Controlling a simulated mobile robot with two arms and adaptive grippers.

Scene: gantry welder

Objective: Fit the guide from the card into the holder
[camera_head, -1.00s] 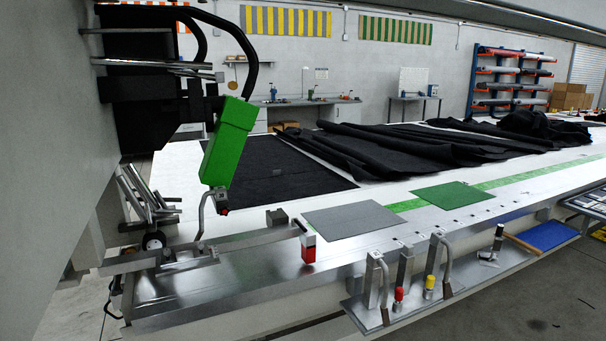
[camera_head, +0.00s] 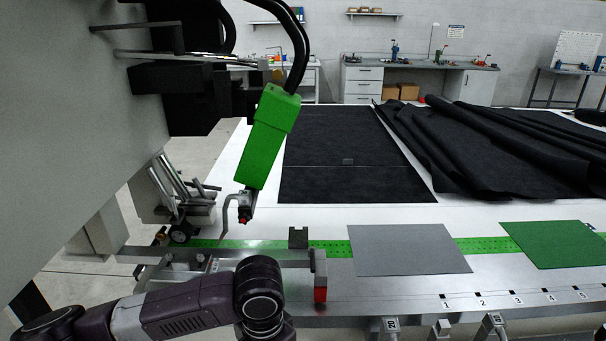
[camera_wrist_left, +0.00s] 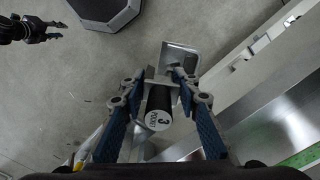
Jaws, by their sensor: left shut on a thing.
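In the left wrist view, my left gripper (camera_wrist_left: 160,100) is shut on a guide (camera_wrist_left: 158,115) with a dark round body, a pale end cap marked 3 and a bent metal plate beyond the fingers. In the head view my left arm comes in low from the left; its gripper is hidden there. The green welder head (camera_head: 262,140) hangs above the table edge with a hooked rod and red tip below. Beneath it is a metal fixture (camera_head: 190,268) on the rail. I cannot tell which part is the holder. My right gripper (camera_wrist_left: 48,30) shows at upper left of the wrist view, fingers apart.
A grey card (camera_head: 408,250) and a green card (camera_head: 560,245) lie on the table right of the fixture. A red-ended block (camera_head: 320,282) stands at the front edge. Black cloth (camera_head: 350,155) covers the back. Clamps line the front below numbered marks.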

